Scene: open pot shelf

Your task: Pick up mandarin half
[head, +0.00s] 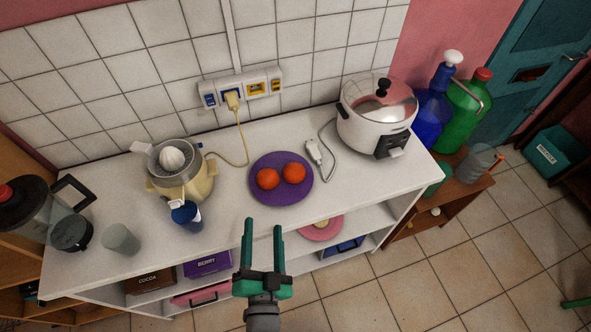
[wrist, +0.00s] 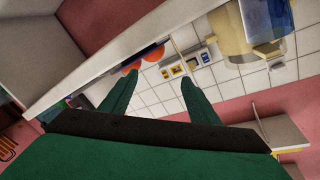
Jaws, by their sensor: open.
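Two round orange-red mandarin pieces, a left one (head: 267,179) and a right one (head: 294,173), sit side by side on a purple plate (head: 283,199) on the white counter. I cannot tell from here whether they are halves or whole. My green gripper (head: 263,226) is open and empty, in front of the counter's front edge and below the plate in the head view. In the wrist view, the open fingers (wrist: 160,78) point towards the counter, and two orange shapes (wrist: 151,53) show partly behind the counter edge, near the left finger.
A cream juicer (head: 182,180) and a blue cup (head: 187,217) stand left of the plate. A white rice cooker (head: 360,131) stands to the right, with a cable and plug (head: 314,152) between. A lower shelf holds a pink plate (head: 320,232). The counter in front of the purple plate is clear.

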